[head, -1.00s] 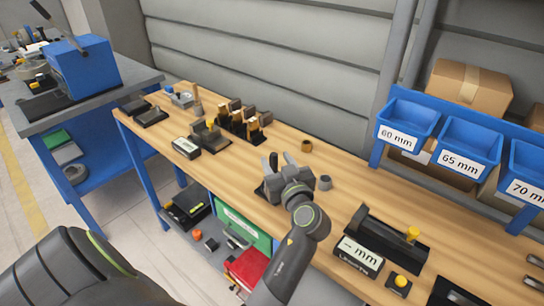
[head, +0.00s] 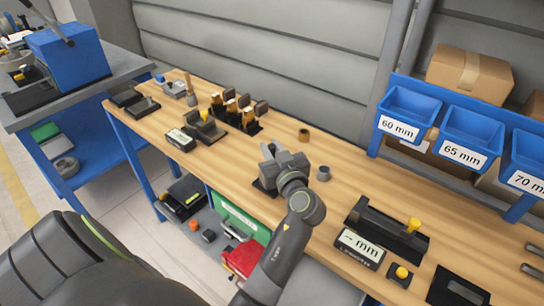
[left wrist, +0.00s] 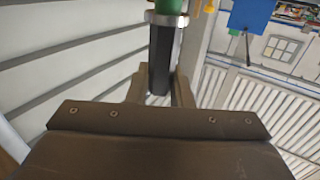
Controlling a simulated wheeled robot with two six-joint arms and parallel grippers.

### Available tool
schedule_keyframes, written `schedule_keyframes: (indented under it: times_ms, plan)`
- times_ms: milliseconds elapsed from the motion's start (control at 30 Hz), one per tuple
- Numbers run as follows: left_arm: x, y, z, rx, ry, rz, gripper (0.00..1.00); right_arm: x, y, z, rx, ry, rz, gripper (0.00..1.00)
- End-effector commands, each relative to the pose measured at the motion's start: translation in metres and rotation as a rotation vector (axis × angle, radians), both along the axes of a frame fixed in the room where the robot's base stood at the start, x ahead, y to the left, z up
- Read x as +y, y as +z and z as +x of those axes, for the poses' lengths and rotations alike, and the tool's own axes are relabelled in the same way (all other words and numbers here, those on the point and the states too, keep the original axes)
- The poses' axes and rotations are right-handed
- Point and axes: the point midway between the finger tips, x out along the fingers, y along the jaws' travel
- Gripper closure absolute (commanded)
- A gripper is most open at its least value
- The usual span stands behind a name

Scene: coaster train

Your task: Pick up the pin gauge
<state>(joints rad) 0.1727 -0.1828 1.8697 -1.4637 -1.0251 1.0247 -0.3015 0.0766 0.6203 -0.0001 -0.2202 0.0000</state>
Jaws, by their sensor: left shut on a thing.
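The pin gauge (left wrist: 161,62) shows in the left wrist view as a dark faceted handle with a silver collar and a green part above it. My left gripper (left wrist: 160,92) is shut on the dark handle, one finger on each side. In the head view my left gripper (head: 270,153) is over the middle of the wooden bench. There the gripper hides the gauge, and I cannot tell how far it is above the bench. A dark holder (head: 263,188) shows partly beneath the gripper. My right gripper is not in view.
A grey ring (head: 324,173) and a brown ring (head: 304,135) stand close by on the bench (head: 225,168). A black fixture (head: 388,232) with a yellow knob and a display (head: 359,248) are to the right. Several dark and tan blocks (head: 240,112) stand to the left.

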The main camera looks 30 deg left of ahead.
Motion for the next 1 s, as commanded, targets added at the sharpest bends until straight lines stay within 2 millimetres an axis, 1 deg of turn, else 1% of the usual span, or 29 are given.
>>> schedule_keyframes:
  times_ms: [67, 167, 267, 500, 600, 700, 800, 900, 1000]
  plan:
    - [0.0, 0.001, 0.0, 0.0, 0.0, -0.002, 1.0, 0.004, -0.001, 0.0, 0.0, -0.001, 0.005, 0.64]
    - [0.0, 0.01, 0.0, -0.002, 0.001, -0.002, 1.0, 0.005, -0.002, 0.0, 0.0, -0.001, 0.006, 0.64]
    - [0.0, 0.027, 0.0, -0.006, 0.0, -0.002, 1.0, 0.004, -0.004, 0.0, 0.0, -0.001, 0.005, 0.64]
    - [0.0, 0.076, 0.0, -0.007, -0.001, -0.001, 1.0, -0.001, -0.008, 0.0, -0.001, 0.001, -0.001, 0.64]
    - [0.0, 0.089, 0.0, -0.005, 0.0, 0.0, 1.0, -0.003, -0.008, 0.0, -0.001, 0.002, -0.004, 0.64]
    - [0.0, 0.097, 0.0, -0.002, 0.0, -0.001, 1.0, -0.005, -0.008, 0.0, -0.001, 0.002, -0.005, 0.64]
    - [0.0, 0.1, 0.0, -0.001, -0.001, -0.001, 1.0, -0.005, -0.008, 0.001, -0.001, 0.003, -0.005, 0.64]
    - [-0.001, 0.098, 0.001, 0.001, -0.021, 0.0, 1.0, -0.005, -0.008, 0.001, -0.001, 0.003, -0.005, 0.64]
    - [-0.007, 0.092, 0.004, 0.002, -0.086, -0.001, 1.0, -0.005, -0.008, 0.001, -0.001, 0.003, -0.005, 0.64]
